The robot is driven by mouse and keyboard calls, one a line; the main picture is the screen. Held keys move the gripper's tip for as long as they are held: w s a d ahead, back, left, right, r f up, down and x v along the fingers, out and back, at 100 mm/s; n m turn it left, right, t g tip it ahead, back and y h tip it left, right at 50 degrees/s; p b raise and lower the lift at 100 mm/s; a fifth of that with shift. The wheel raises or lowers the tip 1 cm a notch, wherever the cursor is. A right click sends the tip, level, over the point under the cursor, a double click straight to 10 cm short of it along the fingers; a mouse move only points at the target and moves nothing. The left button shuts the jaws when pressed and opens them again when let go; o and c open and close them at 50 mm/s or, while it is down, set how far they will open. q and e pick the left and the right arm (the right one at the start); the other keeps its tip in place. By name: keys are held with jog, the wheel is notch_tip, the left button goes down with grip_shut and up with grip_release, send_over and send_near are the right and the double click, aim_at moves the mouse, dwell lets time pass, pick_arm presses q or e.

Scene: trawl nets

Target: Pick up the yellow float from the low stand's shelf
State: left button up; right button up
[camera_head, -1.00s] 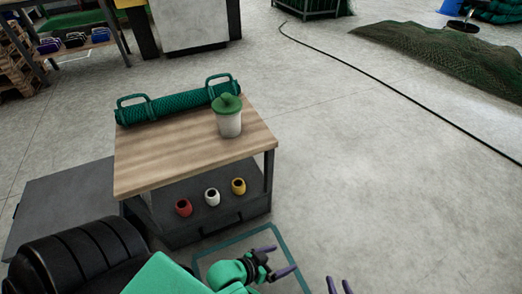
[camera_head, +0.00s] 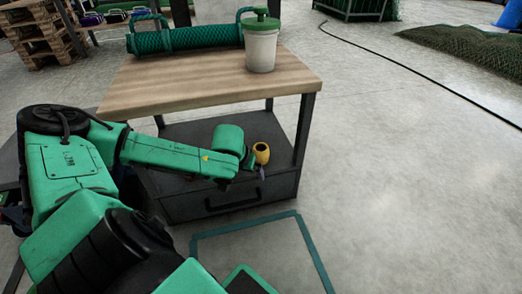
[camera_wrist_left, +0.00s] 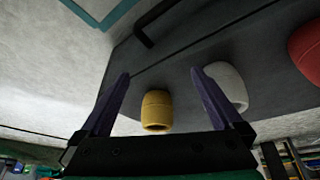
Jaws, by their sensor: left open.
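The yellow float (camera_head: 262,153) stands on the low stand's dark shelf (camera_head: 268,128), near its right end in the head view. My left gripper (camera_head: 262,172) reaches in over the shelf from the left, close to the float. In the left wrist view the open left gripper (camera_wrist_left: 160,73) has purple fingers on either side of the yellow float (camera_wrist_left: 156,112) in the picture. Contact cannot be told. The white float (camera_wrist_left: 228,84) lies partly behind one finger, and the red float (camera_wrist_left: 308,52) is at the right edge. My left arm hides both in the head view.
The wooden top (camera_head: 210,82) overhangs the shelf and carries a green net roll (camera_head: 190,38) and a white tub with a green lid (camera_head: 262,45). A drawer front with a handle (camera_head: 233,202) is below the shelf.

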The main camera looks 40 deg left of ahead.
aim_at(260, 148)
pick_arm(q)
jog(key=w+a+b, duration=0.1)
jog(key=w+b, duration=0.1)
jog(key=w, duration=0.1)
jog(key=w+a+b, duration=0.1)
jog(key=w, duration=0.3)
jog(key=w+a+f+b, duration=0.1)
jog(key=w+b, duration=0.1)
jog(key=w, duration=0.1)
jog(key=shift+w+b, duration=0.3)
jog(key=shift+a+f+b, duration=0.1)
jog(key=shift+f+b, duration=0.2)
jog(key=shift+b, duration=0.1)
jog(key=shift+r, duration=0.25)
jog(key=shift+c, duration=0.3)
jog(key=c, duration=1.3)
